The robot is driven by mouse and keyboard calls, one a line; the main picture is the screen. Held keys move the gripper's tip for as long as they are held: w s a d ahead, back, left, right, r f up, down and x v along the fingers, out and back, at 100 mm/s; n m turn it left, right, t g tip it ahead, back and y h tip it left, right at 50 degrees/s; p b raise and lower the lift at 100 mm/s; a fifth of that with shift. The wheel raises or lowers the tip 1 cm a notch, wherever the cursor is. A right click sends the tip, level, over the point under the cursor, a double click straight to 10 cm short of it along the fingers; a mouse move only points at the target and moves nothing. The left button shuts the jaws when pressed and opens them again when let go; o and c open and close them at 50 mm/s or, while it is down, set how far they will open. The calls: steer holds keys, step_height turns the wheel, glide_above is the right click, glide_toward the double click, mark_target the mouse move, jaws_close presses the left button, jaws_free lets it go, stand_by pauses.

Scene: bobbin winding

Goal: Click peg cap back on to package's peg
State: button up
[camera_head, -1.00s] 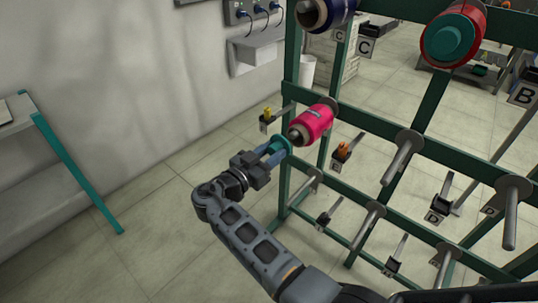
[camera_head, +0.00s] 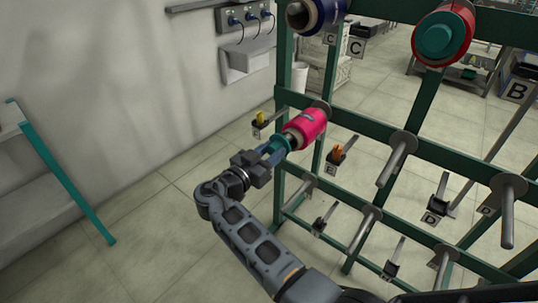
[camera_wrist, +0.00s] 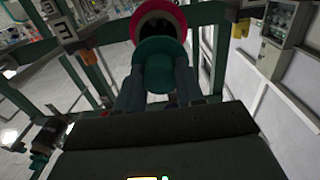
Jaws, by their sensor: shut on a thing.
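A pink package (camera_head: 306,129) sits on a peg of the green rack, its open end facing my gripper. The peg's grey end shows at the front of the package. My gripper (camera_head: 272,148) is shut on the teal peg cap (camera_head: 283,144), which is close to that end; I cannot tell if they touch. In the wrist view, the cap (camera_wrist: 162,52) stands between the fingers (camera_wrist: 158,80). The pink package's rim (camera_wrist: 160,17) and dark core show just beyond it, and the cap hides part of the core.
The green rack (camera_head: 424,95) has several bare pegs to the right and below. A red package with a teal cap (camera_head: 440,40) and a blue package (camera_head: 318,12) hang above. A teal-legged table (camera_head: 70,180) stands left; the floor between is clear.

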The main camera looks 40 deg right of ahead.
mark_target(278, 146)
steer(key=shift+w+d+b, duration=0.15)
steer(key=shift+d+b, duration=0.45)
steer(key=shift+d, duration=0.2)
steer(key=shift+w+d+b, duration=0.15)
steer(key=shift+d+b, duration=0.45)
steer(key=shift+d, duration=0.2)
steer(key=o, duration=0.8)
steer(key=shift+c, duration=0.2)
steer(key=o, duration=0.5)
steer(key=shift+f, duration=0.25)
steer(key=shift+a, duration=0.15)
